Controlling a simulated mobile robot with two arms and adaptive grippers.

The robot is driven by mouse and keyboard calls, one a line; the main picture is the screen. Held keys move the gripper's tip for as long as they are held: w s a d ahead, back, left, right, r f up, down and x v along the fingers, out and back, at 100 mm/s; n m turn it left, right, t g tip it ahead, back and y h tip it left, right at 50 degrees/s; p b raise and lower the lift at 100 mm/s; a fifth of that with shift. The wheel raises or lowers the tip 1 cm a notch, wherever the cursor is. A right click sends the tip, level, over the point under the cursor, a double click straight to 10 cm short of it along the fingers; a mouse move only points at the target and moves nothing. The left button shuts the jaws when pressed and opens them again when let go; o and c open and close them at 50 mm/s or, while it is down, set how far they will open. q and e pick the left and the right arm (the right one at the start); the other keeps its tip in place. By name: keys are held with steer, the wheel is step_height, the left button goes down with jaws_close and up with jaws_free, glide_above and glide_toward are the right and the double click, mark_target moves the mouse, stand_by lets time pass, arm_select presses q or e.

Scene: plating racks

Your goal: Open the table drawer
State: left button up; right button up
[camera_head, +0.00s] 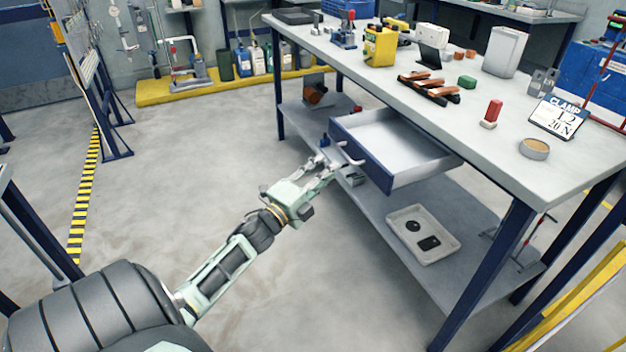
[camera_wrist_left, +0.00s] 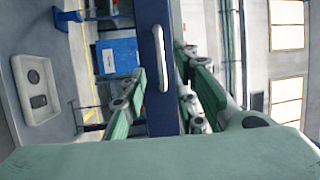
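The table drawer (camera_head: 362,158) has a blue front and a pale empty interior. It is pulled out from under the grey tabletop (camera_head: 470,125). Its white bar handle (camera_head: 349,154) is on the front face; the wrist view shows the handle (camera_wrist_left: 160,58) upright on the blue front (camera_wrist_left: 157,95). My left gripper (camera_head: 328,168) is at the handle in the head view. In the wrist view my left gripper (camera_wrist_left: 160,100) has its fingers spread apart, one on each side of the handle. Contact with the handle is not visible. My right gripper is not in view.
A lower shelf (camera_head: 455,285) under the drawer holds a pale tray (camera_head: 424,236). Blue table legs (camera_head: 487,270) stand near the drawer. The tabletop carries several tools, a yellow block (camera_head: 380,47) and a clamp sign (camera_head: 560,118). The floor (camera_head: 220,130) left of the drawer is clear.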

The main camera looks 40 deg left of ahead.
arm_select(q)
steer(key=s, duration=0.3)
steer(key=s+f, duration=0.1)
steer(key=s, duration=0.1)
stand_by(0.5)
